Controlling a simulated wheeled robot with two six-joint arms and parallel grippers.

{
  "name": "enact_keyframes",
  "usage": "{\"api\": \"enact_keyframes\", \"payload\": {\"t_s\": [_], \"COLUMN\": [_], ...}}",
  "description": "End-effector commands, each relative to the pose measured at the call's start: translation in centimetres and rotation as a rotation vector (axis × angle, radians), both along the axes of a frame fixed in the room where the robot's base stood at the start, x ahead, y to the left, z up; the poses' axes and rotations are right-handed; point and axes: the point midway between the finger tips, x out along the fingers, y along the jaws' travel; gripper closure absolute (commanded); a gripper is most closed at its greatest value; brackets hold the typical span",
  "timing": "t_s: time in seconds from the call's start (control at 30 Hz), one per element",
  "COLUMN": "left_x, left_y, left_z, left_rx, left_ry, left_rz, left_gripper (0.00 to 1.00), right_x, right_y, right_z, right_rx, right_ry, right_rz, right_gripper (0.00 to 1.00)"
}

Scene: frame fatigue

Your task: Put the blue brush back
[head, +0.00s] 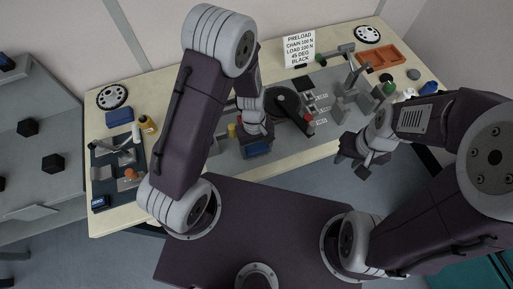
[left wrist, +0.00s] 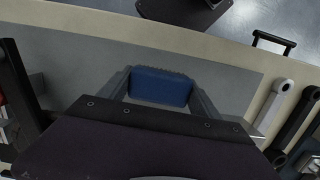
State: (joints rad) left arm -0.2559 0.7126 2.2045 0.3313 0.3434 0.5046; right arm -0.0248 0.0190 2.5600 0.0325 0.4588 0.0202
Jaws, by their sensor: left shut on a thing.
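The blue brush (left wrist: 160,87) sits between the two fingers of my left gripper (left wrist: 160,92) in the left wrist view, with a ragged bristly edge along its far side. My left gripper (head: 257,143) is shut on it. In the head view the blue brush (head: 257,150) shows just below the gripper, over the grey mat near the table's front edge. Whether it touches the mat is unclear. My right gripper (head: 357,163) hangs near the front edge of the table, right of centre. It looks empty, but its opening is too small to judge.
The table (head: 205,82) holds a blue block (head: 120,116), a yellow bottle (head: 147,124) and a dark tray with tools at left. A dark round device (head: 288,104) stands right of my left gripper. A printed sign (head: 299,51) and an orange tray (head: 378,58) are at the back.

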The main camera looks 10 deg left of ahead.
Motion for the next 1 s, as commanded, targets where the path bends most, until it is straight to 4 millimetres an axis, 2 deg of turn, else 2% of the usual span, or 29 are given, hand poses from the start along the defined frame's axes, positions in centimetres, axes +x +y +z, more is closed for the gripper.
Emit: {"api": "enact_keyframes", "payload": {"t_s": [0.17, 0.2, 0.27, 0.6, 0.73, 0.9, 1.0], "left_x": [0.0, 0.0, 0.0, 0.0, 0.4, 1.3, 1.4], "left_y": [0.0, 0.0, 0.0, 0.0, 0.2, 0.4, 0.5], "left_z": [-0.7, -0.6, -0.5, -0.5, 2.4, 6.0, 7.5], "left_rx": [0.0, -0.001, 0.0, 0.0, -0.001, -0.001, -0.001], "left_ry": [0.001, 0.001, 0.001, -0.001, -0.005, -0.005, -0.003], "left_rz": [0.0, 0.0, 0.0, 0.0, 0.001, 0.001, 0.0], "left_gripper": [0.72, 0.19, 0.06, 0.06, 0.06, 0.06, 0.06], "right_x": [0.0, 0.0, 0.0, 0.0, 0.0, 0.0, 0.0], "right_y": [0.0, 0.0, 0.0, 0.0, 0.0, 0.0, 0.0], "right_z": [-0.5, -0.4, -0.4, -0.9, 0.1, 0.2, 0.3], "right_rx": [0.0, 0.0, 0.0, 0.0, 0.0, 0.0, 0.0], "right_ry": [0.0, 0.0, 0.0, 0.0, 0.0, 0.0, 0.0], "right_rz": [0.0, 0.0, 0.0, 0.0, 0.0, 0.0, 0.0], "right_gripper": [0.64, 0.64, 0.64, 0.64, 0.64, 0.64, 0.64]}}
